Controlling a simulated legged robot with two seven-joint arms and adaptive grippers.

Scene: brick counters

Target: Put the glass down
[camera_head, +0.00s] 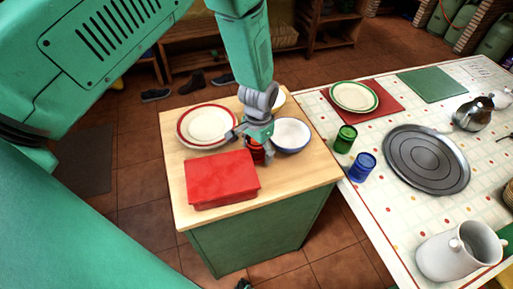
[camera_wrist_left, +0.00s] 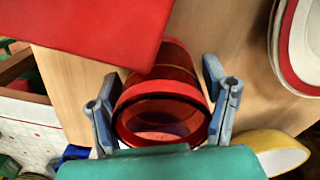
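A red see-through glass (camera_wrist_left: 160,110) shows in the left wrist view with its open mouth toward the camera. In the head view the red glass (camera_head: 256,154) is low over the wooden top, mostly hidden by my gripper and close to the red box. My left gripper (camera_head: 250,145) reaches down at it from above. In the wrist view the fingers of my left gripper (camera_wrist_left: 164,100) lie on both sides of the glass, against its wall. I cannot tell whether its base touches the wood. My right gripper is not in view.
The wooden counter top (camera_head: 315,168) also holds a red box (camera_head: 222,179), a red-rimmed plate (camera_head: 206,126) and a white bowl (camera_head: 292,135). On the tiled counter to the right are a green glass (camera_head: 345,139), a blue glass (camera_head: 362,167), a round metal tray (camera_head: 427,160) and a white jug (camera_head: 459,251).

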